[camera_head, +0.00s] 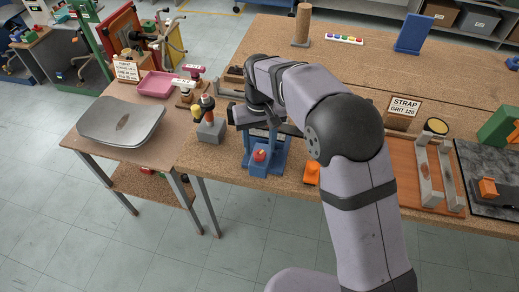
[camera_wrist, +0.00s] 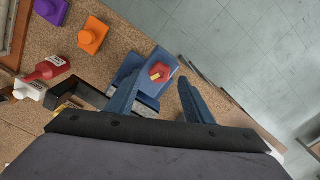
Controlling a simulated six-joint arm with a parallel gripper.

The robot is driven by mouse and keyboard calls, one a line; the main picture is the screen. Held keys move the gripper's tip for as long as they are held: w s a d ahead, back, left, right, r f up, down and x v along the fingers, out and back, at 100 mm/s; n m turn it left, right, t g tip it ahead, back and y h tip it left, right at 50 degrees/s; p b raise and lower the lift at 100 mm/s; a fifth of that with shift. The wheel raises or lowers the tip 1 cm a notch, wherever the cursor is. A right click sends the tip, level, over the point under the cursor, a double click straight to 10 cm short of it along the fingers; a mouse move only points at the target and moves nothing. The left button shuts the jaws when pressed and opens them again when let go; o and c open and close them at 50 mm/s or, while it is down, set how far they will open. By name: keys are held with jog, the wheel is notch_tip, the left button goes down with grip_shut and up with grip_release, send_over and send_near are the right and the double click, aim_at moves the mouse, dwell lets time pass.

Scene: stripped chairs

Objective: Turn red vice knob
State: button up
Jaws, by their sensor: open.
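The red vice knob (camera_head: 259,155) sits on the blue vice (camera_head: 258,171) near the front edge of the workbench. In the wrist view the red knob (camera_wrist: 159,72), with a small yellow mark, shows on the blue vice body (camera_wrist: 170,62). My gripper (camera_head: 262,142) is over the vice with its blue fingers pointing down. In the wrist view my gripper (camera_wrist: 160,78) is open, with one finger on each side of the knob and a gap showing on the right. I cannot tell how far the fingertips are above the knob. My fingers hide part of the vice.
A grey block with a red-and-black handle (camera_head: 209,122) stands left of the vice. The floor (camera_wrist: 250,50) lies beyond the bench edge.

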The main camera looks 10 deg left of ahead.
aim_at(263, 154)
jog(key=shift+r+b, duration=0.55)
jog(key=shift+r, duration=1.7)
jog(key=shift+d, duration=0.45)
jog(key=s+d+m, duration=0.2)
jog(key=d, duration=0.8)
jog(key=s+d+f+m, duration=0.1)
jog(key=s+d+f, duration=0.2)
jog(key=s+d, duration=0.5)
jog(key=s+d+f+m, duration=0.2)
jog(key=s+d+f, duration=0.2)
jog(key=s+d, duration=0.5)
jog(key=shift+m, duration=0.3)
